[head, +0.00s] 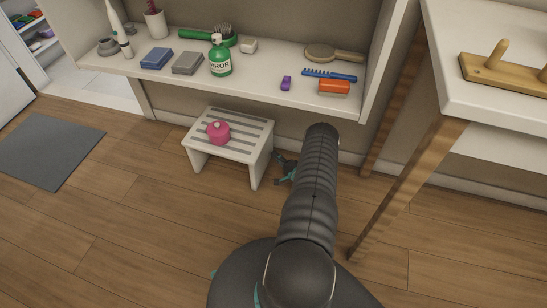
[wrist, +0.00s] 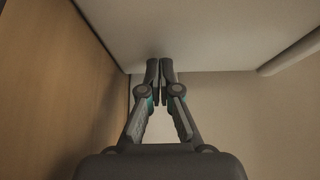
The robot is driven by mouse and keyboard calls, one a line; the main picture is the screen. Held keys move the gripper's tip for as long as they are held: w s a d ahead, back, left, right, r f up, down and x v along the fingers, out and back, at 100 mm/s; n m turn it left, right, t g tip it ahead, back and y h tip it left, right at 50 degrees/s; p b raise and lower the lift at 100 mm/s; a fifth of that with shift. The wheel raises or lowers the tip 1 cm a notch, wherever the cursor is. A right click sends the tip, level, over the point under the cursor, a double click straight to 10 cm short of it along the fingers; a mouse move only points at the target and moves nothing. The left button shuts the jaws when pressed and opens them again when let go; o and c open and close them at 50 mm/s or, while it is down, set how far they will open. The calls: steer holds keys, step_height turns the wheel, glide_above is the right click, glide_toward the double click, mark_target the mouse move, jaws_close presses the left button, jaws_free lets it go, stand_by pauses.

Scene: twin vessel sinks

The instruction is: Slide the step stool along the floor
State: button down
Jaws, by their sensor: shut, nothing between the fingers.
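The step stool (head: 197,151) is white with a slatted top and stands upright on the wooden floor under the shelf. A pink round pot (head: 218,132) with a knob sits on its top. My gripper (head: 278,169) is low, just right of the stool's right side, partly hidden by my arm. In the wrist view my gripper (wrist: 160,67) has its two fingertips together with nothing between them. The tips reach up to a pale surface (wrist: 200,30), which looks like the stool's side. I cannot tell whether they touch it.
The shelf (head: 255,78) above holds a green pump bottle (head: 220,58), brushes, combs and sponges. A wooden table leg (head: 405,190) stands right of my arm. A grey mat (head: 48,150) lies at the left, with bare floor between it and the stool.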

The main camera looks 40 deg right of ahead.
steer(key=shift+d, duration=0.1)
steer(key=shift+s+d+f, duration=0.1)
steer(key=shift+s+d, duration=0.1)
steer(key=shift+s, duration=0.05)
steer(key=s+d, duration=0.1)
steer(key=s, duration=0.1)
steer(key=s+d+b, duration=0.1)
steer(key=shift+s+d+b, duration=0.3)
steer(key=shift+s, duration=0.1)
steer(key=s, duration=0.8)
steer(key=shift+s+a, duration=0.15)
steer(key=shift+s, duration=0.1)
